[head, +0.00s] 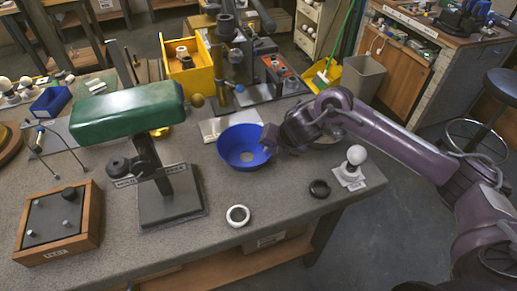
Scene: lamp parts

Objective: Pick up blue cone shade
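The blue cone shade (232,147) sits on the grey workbench, wide mouth facing up, with a small opening at its bottom. My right arm reaches in from the right. My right gripper (269,139) is at the right rim of the shade, touching or very close to it. Its fingers are small and partly hidden, so I cannot tell whether they are around the rim. My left gripper is not in view.
A green-shaded desk lamp (127,110) stands left of the shade. A white ring (238,215), a black ring (319,188) and a white bulb on a stand (356,156) are nearby. A yellow bin (190,75) and a drill press stand behind.

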